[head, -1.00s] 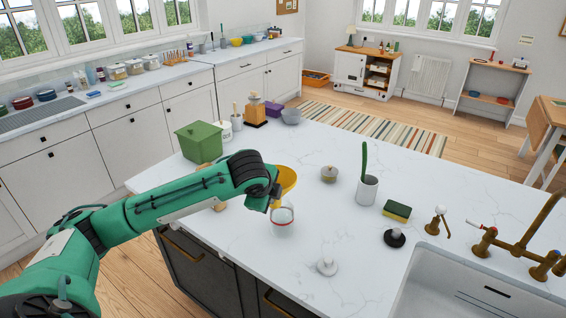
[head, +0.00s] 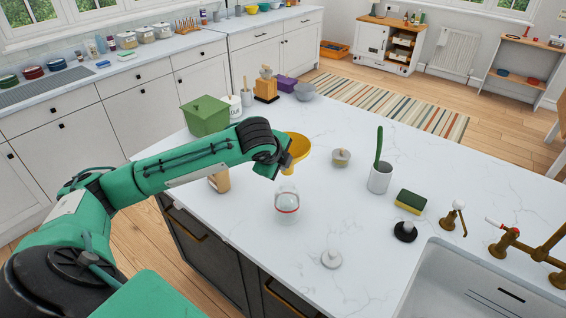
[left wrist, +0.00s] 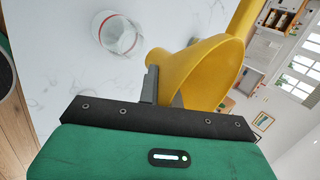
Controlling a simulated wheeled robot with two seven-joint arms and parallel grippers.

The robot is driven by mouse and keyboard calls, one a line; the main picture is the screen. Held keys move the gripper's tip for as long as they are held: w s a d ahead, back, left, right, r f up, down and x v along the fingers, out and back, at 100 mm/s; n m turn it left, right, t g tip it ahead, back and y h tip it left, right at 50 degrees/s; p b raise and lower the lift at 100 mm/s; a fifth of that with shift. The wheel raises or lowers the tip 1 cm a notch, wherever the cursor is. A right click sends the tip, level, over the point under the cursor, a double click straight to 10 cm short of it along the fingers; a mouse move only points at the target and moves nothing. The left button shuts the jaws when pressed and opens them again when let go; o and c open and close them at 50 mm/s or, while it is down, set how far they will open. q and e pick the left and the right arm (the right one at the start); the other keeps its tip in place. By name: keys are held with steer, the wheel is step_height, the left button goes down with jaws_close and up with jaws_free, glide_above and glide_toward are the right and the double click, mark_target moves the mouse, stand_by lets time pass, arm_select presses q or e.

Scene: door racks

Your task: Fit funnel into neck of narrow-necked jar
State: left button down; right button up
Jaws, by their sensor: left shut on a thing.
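The yellow funnel (head: 299,146) is held by my left gripper (head: 284,165) above the worktop, a little beyond the jar. In the left wrist view the funnel (left wrist: 205,68) is tilted, wide mouth towards the right, narrow end towards the jar. The gripper (left wrist: 162,90) is shut on its side. The clear glass jar (head: 287,203) with a red band stands on the white worktop, and it also shows in the left wrist view (left wrist: 117,38). The funnel and jar are apart. My right gripper is not in view.
A green lidded box (head: 206,117) and a tan container (head: 219,181) stand left of the jar. The worktop (head: 335,205) is clear between.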

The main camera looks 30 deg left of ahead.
arm_select(q)
step_height(320, 180, down, 2)
steer(key=shift+s+b, duration=0.15)
steer(key=shift+b, duration=0.15)
steer(key=shift+f+b, duration=0.5)
steer(key=shift+f, duration=1.15)
steer(key=shift+p, duration=0.55)
steer(key=shift+d+p, duration=0.1)
steer(key=shift+p, duration=0.4)
steer(key=shift+p, duration=0.5)
